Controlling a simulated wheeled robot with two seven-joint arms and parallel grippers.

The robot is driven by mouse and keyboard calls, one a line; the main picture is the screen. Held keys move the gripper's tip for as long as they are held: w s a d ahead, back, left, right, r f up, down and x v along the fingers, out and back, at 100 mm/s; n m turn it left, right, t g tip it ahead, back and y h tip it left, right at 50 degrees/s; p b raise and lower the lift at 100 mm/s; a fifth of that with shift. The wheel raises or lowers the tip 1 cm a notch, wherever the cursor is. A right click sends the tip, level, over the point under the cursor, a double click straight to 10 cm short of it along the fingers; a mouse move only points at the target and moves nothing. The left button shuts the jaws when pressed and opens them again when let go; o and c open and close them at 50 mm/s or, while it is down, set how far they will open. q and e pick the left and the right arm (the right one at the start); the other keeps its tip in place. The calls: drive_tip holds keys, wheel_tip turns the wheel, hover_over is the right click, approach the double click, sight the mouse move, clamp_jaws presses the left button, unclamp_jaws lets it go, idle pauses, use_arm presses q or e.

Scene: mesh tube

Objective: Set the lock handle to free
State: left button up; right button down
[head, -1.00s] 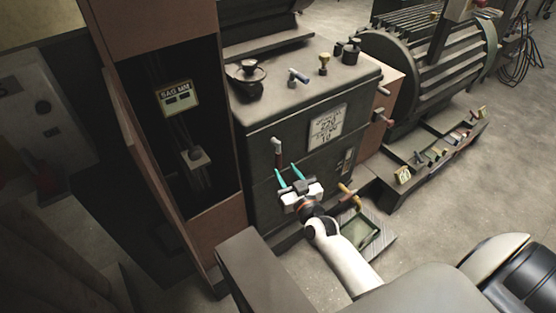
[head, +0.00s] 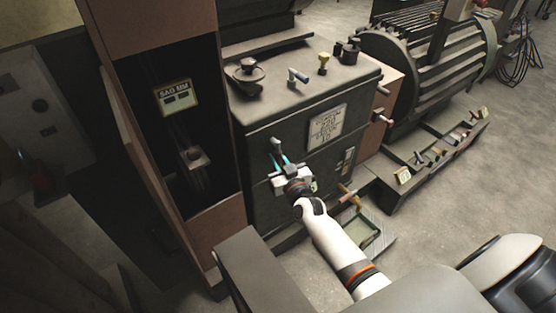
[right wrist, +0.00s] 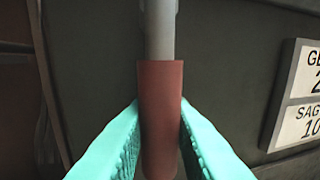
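A lever handle (head: 275,147) with a grey shaft stands on the front of the dark cabinet, near its left side. I take it for the lock handle; no label on it is readable. In the right wrist view its red-brown grip (right wrist: 160,110) hangs upright. My right gripper (head: 279,160) is at this handle, with its teal fingers (right wrist: 160,125) one on each side of the grip. My left gripper is not in view.
The dark cabinet (head: 257,195) carries several small levers and knobs on top and a white label plate (head: 327,125) on its front. A yellow-and-red lever (head: 350,195) is low at right. An open brown cabinet (head: 215,232) stands close on the left.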

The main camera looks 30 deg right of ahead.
sight(287, 134)
drive_tip(key=shift+d, duration=0.1)
idle(0.3)
drive_tip(key=d+n, duration=0.1)
drive_tip(key=n, duration=0.2)
drive_tip(key=d+r+n+t+y, duration=0.1)
drive_tip(key=d+n, duration=0.1)
drive_tip(key=n, duration=0.2)
drive_tip(key=d+r+n, duration=0.1)
drive_tip(key=n, duration=0.2)
drive_tip(key=shift+w+d+n+t, duration=0.25)
drive_tip(key=shift+w+n+t, duration=0.05)
drive_tip(key=shift+t, duration=0.1)
drive_tip(key=shift+d+r+n+y+b, duration=0.15)
drive_tip(key=shift+d+r+n+y, duration=0.2)
drive_tip(key=shift+n, duration=0.55)
drive_tip(key=shift+d+r+n+y+b, duration=0.15)
drive_tip(key=shift+r+n, duration=0.25)
drive_tip(key=shift+n, duration=0.5)
drive_tip(key=shift+a, duration=0.1)
drive_tip(key=c, duration=1.3)
unclamp_jaws()
